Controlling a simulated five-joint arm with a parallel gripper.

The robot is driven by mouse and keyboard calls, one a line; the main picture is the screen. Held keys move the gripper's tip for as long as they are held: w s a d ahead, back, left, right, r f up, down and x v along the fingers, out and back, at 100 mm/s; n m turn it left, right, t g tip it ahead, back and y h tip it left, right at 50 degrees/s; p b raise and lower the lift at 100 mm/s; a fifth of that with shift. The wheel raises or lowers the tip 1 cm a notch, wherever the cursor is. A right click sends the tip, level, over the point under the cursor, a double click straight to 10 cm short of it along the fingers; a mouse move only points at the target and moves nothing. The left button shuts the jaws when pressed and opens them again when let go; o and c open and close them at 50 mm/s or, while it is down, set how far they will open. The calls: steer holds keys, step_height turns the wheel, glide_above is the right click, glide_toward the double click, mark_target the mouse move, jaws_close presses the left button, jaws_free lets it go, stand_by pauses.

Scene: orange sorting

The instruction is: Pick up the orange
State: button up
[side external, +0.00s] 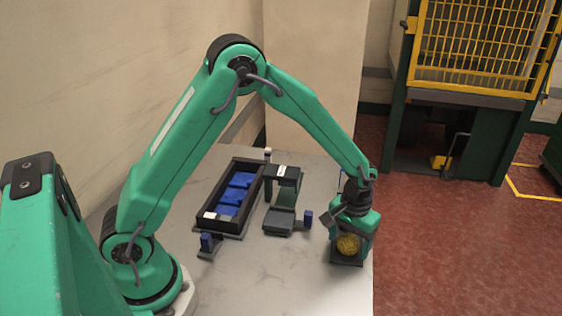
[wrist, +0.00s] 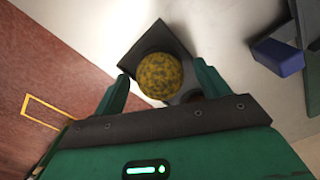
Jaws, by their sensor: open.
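The orange (side external: 348,243) is a mottled yellow-brown ball. It sits on a small dark square plate (side external: 347,262) near the right edge of the table. In the wrist view the orange (wrist: 159,75) shows between the two green fingers of my gripper (wrist: 160,86), with a gap on both sides. The plate (wrist: 140,45) shows behind it. My gripper (side external: 349,236) is open, pointing down just over the orange, and partly hides it in the side view.
A black tray (side external: 196,212) with blue compartments stands left of centre. A dark device (side external: 278,220) with a green upright stands beside it. The front of the table (side external: 280,275) is clear. Red floor lies past the right edge.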

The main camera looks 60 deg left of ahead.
mark_target(350, 237)
steer(key=shift+c, duration=0.2)
stand_by(0.3)
steer(key=c, duration=1)
steer(key=shift+r, duration=0.9)
step_height(350, 237, up, 2)
steer(key=shift+r, duration=0.25)
steer(key=s+d+r, duration=0.4)
steer(key=s+d, duration=0.1)
steer(key=s+d+r, duration=0.2)
steer(key=s+d, duration=0.1)
steer(key=shift+d+r, duration=0.2)
steer(key=shift+r, duration=0.15)
